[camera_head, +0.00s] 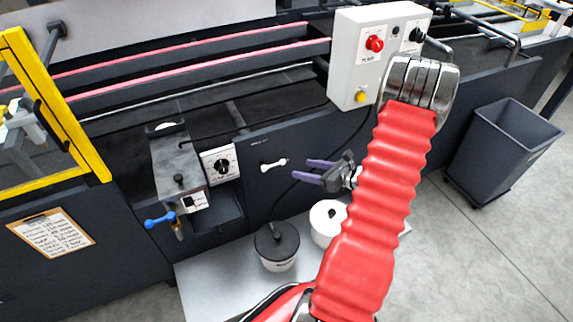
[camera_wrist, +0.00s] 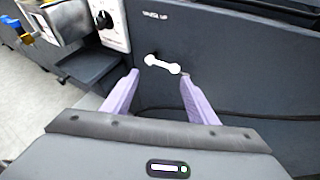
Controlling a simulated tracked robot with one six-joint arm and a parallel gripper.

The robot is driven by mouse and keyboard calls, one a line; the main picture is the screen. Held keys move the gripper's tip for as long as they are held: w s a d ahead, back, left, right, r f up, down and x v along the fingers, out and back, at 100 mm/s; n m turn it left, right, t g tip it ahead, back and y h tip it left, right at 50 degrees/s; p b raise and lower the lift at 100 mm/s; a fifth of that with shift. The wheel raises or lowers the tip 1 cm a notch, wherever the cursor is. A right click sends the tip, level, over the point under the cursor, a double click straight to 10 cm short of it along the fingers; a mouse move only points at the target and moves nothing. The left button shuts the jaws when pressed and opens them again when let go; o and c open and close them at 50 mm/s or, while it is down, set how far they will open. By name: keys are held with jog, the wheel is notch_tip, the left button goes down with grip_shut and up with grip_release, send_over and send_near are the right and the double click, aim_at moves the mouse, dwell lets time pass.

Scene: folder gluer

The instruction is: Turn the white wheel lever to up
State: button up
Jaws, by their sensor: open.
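The white wheel lever (camera_head: 273,164) is a small white handle with rounded ends on the dark side panel of the machine. It lies nearly level in the head view. In the wrist view the lever (camera_wrist: 162,65) slants slightly down to the right, beyond the fingertips and below small white lettering (camera_wrist: 155,15). My gripper (camera_head: 304,171) has purple fingers and is to the right of and a little below the lever in the head view. In the wrist view my gripper (camera_wrist: 158,75) is open, with nothing between its fingers. It appears apart from the lever.
A white dial box (camera_head: 220,165) and a grey glue unit (camera_head: 178,170) with a blue-handled valve (camera_head: 160,220) are left of the lever. Two pots (camera_head: 277,246) (camera_head: 327,220) stand below on a pale platform. A white control box (camera_head: 372,55) is above right. A grey bin (camera_head: 505,145) stands at right.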

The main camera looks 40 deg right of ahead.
aim_at(284, 163)
jog(key=shift+s+d+f+m+h, duration=0.35)
jog(key=shift+d+f, duration=0.1)
jog(key=shift+d, duration=0.1)
jog(key=shift+s+d+f+m+h, duration=0.25)
jog(key=shift+d+f+m, duration=0.1)
jog(key=shift+d+f, duration=0.15)
jog(key=x, duration=1.3)
jog(key=shift+w+a+r, duration=0.1)
jog(key=shift+w, duration=0.35)
grip_shut()
jog(key=shift+s+d, duration=0.1)
jog(key=shift+d, duration=0.1)
jog(key=shift+a, duration=0.1)
